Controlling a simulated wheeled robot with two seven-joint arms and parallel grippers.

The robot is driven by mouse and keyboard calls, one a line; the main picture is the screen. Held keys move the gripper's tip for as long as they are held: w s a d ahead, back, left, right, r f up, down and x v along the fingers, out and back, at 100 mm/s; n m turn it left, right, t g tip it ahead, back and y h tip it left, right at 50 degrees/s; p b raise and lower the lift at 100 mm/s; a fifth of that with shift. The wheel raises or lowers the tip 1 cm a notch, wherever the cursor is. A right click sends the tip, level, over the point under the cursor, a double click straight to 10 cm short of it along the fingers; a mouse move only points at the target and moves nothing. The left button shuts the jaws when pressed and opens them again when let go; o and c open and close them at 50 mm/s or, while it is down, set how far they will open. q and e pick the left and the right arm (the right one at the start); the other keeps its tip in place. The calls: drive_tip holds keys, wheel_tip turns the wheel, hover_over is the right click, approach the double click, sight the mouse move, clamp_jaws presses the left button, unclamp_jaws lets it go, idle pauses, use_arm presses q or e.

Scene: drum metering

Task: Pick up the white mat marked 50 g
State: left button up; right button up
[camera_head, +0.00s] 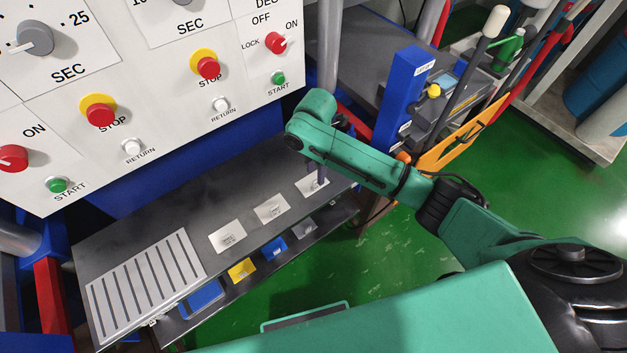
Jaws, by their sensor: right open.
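Three white mats lie in a row on the grey shelf: a left one (227,237), a middle one (271,209) and a right one (309,189). Each has small dark print that I cannot read, so I cannot tell which is marked 50 g. My right gripper (316,176) is open and points down at the right mat, its fingers covering part of it. I cannot tell whether the fingertips touch the mat. My left gripper is not in view.
A slotted light grey plate (145,285) lies on the shelf's left end. Yellow (242,270), blue (274,249) and grey (303,229) pieces sit along a lower ledge. The white control panel (150,75) rises behind the shelf. A blue post (402,95) stands right of my gripper.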

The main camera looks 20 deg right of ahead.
sight(316, 180)
wheel_tip(316, 180, down, 6)
drive_tip(key=shift+w+d+r+p, duration=0.15)
drive_tip(key=shift+r+p, duration=0.1)
drive_tip(key=shift+p, duration=0.55)
drive_tip(key=shift+f, duration=0.35)
clamp_jaws()
drive_tip(key=shift+r, duration=0.1)
